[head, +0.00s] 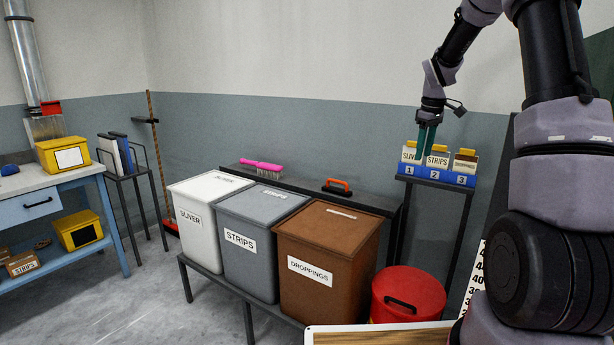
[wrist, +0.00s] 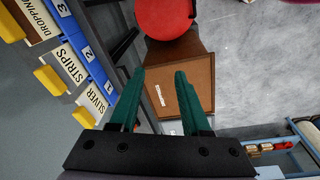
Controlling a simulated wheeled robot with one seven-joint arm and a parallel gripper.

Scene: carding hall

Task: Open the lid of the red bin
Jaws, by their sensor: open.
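The red bin (head: 408,290) is round and stands on the floor at the right end of the bin bench. Its red top looks shut, with a dark bar handle on the near side. Its lower part is mostly hidden. The red bin also shows at the top of the wrist view (wrist: 165,15), cut off by the edge. My gripper (head: 427,150) has green fingers and hangs in front of the card rack, above and behind the red bin. In the wrist view my gripper (wrist: 160,74) is open, with nothing between its fingers.
White (head: 197,225), grey (head: 250,255) and brown (head: 325,262) bins stand left of the red bin. A blue numbered rack (head: 433,175) with cards is close to my gripper. A shelf behind holds a pink brush (head: 262,166). A wooden-topped surface (head: 380,337) is in front.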

